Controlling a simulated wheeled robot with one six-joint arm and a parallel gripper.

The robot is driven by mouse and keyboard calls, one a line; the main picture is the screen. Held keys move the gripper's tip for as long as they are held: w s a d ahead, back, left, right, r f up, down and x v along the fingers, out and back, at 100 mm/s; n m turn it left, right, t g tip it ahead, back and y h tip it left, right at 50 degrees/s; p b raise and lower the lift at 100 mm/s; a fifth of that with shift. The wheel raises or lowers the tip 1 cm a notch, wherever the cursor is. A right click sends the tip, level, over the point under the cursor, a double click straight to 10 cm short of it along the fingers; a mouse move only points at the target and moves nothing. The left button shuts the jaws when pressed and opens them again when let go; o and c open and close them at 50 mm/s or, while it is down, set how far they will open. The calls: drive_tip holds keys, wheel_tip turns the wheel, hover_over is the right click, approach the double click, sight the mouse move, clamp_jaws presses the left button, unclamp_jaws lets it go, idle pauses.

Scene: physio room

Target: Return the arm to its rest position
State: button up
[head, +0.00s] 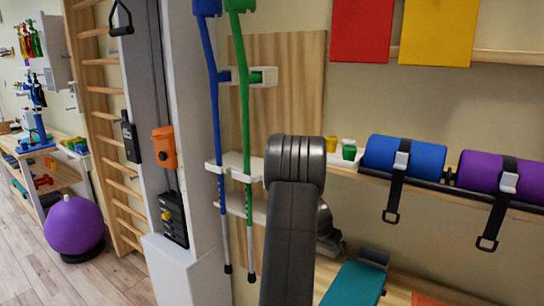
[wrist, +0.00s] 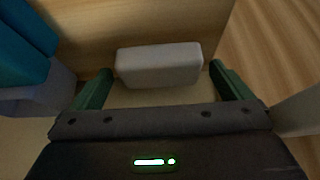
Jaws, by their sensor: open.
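My arm (head: 290,240) rises dark grey in the middle of the head view, in front of the wooden wall panel. My gripper (wrist: 160,72) shows in the wrist view with its two green-tipped fingers wide apart. A pale grey-white block (wrist: 158,65) appears beyond and between the fingers, against a wooden surface; no finger touches it visibly. The gripper's end is mostly hidden behind the arm in the head view.
A blue crutch (head: 212,90) and a green crutch (head: 242,110) hang left of my arm. A blue roller (head: 405,157) and purple roller (head: 495,178) sit on the right shelf. A purple ball (head: 73,225) rests on the floor. Open floor lies at lower left.

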wheel_tip(320, 180, up, 7)
drive_tip(key=shift+r, duration=0.1)
drive_tip(key=s+a+b, duration=0.4)
drive_tip(key=s+a, duration=0.8)
drive_tip(key=s, duration=0.5)
drive_tip(key=w+a+n+t+y+p, duration=0.1)
drive_tip(key=w+a+n+y+p, duration=0.2)
drive_tip(key=p, duration=0.6)
drive_tip(key=shift+w+a+f+n+p, duration=0.4)
drive_tip(key=shift+w+a+n, duration=0.9)
drive_tip(key=shift+a+n, duration=0.35)
